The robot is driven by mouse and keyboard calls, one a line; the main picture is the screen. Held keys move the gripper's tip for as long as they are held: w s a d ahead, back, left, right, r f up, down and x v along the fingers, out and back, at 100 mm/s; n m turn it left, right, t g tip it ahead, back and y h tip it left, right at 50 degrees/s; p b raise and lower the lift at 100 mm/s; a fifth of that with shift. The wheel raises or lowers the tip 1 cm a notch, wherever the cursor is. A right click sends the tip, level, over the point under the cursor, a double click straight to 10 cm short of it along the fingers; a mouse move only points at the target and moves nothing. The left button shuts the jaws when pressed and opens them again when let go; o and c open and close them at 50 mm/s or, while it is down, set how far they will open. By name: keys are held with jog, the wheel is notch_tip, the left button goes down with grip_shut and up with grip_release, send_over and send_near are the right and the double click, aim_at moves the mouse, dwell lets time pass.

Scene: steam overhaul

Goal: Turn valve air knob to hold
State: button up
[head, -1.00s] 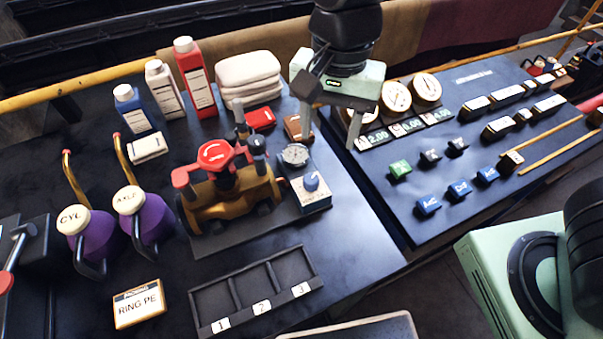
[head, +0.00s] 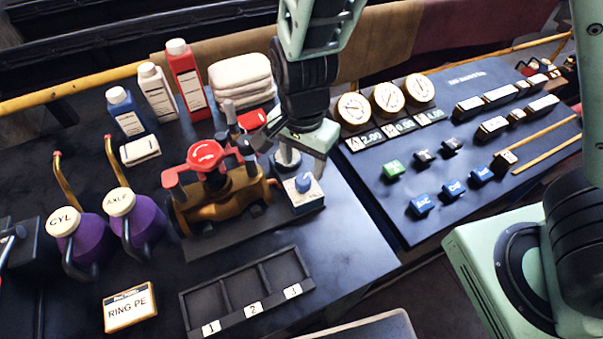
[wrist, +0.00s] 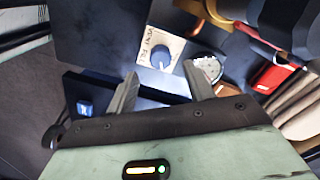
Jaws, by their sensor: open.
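The valve air knob (head: 303,184) is a small blue knob on a pale block with a lettered top plate, at the right end of the brass valve assembly. In the wrist view the knob (wrist: 160,57) sits just beyond and between my fingertips, on a beige plate whose lettering is only partly legible. My gripper (head: 287,155) is open and empty, above and slightly behind the knob. Its two fingers (wrist: 160,75) show apart in the wrist view, with no contact visible.
A round gauge (head: 288,161) stands close behind the knob, partly hidden by my gripper. The brass valve (head: 225,200) with a red cap is left of it. A red box (head: 252,119) lies behind. The bench in front of the knob is clear up to the numbered tray (head: 240,308).

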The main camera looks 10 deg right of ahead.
aim_at(303, 180)
notch_tip(303, 180, down, 5)
jog(key=shift+f, duration=0.2)
jog(key=c, duration=1)
